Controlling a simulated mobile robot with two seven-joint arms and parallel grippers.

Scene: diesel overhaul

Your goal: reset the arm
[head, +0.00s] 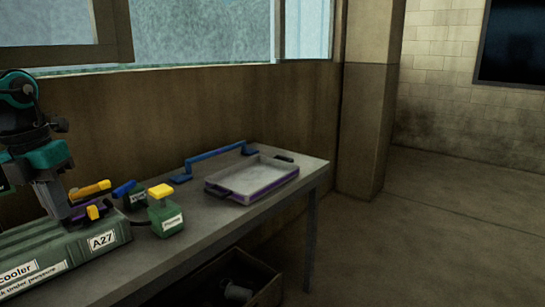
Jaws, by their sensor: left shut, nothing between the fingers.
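My left arm, teal and black, comes in at the left edge. My left gripper (64,206) points down over the green cooler block (110,243), which carries an A27 label. The gripper is shut with nothing in it. Orange-yellow parts (91,190) and a purple part show close beside it; I cannot tell whether it touches them. My right gripper is not in view.
A green box with a yellow top (166,217) stands right of the cooler block. A grey tray with purple sides (252,180) and a blue bar handle (215,158) sit farther right on the bench (217,224). A crate (264,294) is below. Floor at right is clear.

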